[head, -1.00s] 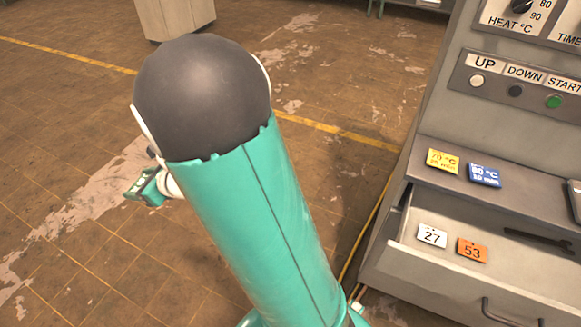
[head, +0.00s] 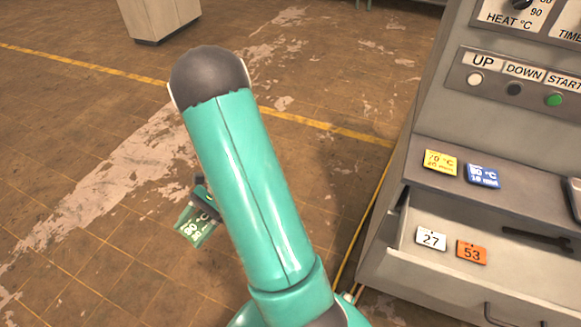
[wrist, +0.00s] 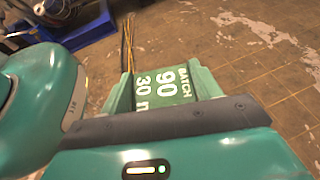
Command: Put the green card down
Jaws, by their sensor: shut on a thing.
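The green card (head: 196,226) carries white print and shows to the left of my arm in the head view, held above the brown floor. In the wrist view the green card (wrist: 165,88) reads "BATCH 90" and "30" and sits between the two green fingers. My gripper (wrist: 163,92) is shut on the card. In the head view my gripper (head: 203,203) is mostly hidden behind my arm, with the card sticking out below it.
A grey machine (head: 400,217) stands at the right. A yellow card (head: 440,162) and a blue card (head: 482,176) lie on its ledge. Its open drawer (head: 420,262) holds a white "27" tag (head: 431,239), an orange "53" tag (head: 471,252) and a dark wrench (head: 537,238).

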